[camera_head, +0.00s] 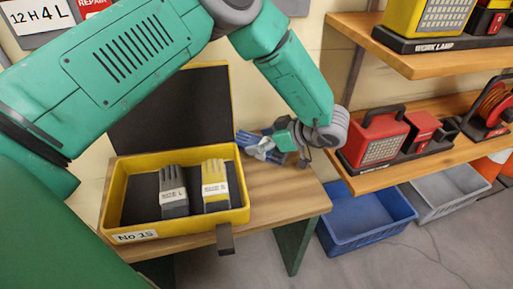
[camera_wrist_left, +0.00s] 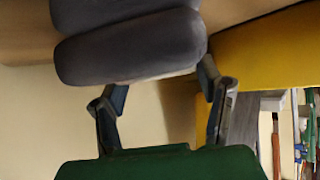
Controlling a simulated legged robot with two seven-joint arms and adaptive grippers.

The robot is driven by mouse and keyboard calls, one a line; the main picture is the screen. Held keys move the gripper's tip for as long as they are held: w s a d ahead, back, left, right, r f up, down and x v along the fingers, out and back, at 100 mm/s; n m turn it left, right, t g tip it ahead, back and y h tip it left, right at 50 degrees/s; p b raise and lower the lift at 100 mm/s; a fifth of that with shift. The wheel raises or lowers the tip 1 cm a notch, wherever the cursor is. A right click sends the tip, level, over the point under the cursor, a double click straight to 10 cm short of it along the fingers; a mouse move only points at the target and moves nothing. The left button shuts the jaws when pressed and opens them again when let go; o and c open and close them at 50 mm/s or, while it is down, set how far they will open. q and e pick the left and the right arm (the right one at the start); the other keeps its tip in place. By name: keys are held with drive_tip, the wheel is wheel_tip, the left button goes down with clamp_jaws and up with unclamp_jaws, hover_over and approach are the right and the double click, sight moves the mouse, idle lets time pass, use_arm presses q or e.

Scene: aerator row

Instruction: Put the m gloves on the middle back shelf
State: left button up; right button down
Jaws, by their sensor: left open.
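A yellow case (camera_head: 117,195) with its dark lid raised stands on the wooden table. In it lie a grey glove pair (camera_head: 173,190) and a yellow-grey glove pair (camera_head: 215,185); their label letters are too small to read surely. A blue and pale bundle (camera_head: 247,139), perhaps gloves, lies on the table right of the case. My left gripper (camera_head: 270,150) is open at this bundle, partly hiding it; contact is unclear. In the left wrist view, dark grey rounded shapes (camera_wrist_left: 130,45) lie beyond the open fingers; what they are is unclear. My right gripper is out of view.
Wooden shelves stand at the right: the upper one (camera_head: 420,65) holds a yellow work lamp, the lower one (camera_head: 390,178) red lamps and a cable reel (camera_head: 493,105). Blue (camera_head: 365,225) and grey (camera_head: 440,200) crates stand below. The table's front right (camera_head: 285,200) is bare.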

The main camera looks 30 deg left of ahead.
sight(259, 141)
use_arm(q)
drive_tip(key=b+x, duration=0.1)
drive_tip(key=x, duration=0.1)
drive_tip(key=shift+a+f+b, duration=0.1)
drive_tip(key=shift+f+b, duration=0.2)
drive_tip(key=shift+f, duration=0.1)
drive_tip(key=shift+a+f, duration=0.2)
drive_tip(key=shift+r, duration=0.1)
drive_tip(key=shift+a, duration=0.3)
drive_tip(key=c, duration=1.1)
drive_tip(key=shift+d, duration=0.1)
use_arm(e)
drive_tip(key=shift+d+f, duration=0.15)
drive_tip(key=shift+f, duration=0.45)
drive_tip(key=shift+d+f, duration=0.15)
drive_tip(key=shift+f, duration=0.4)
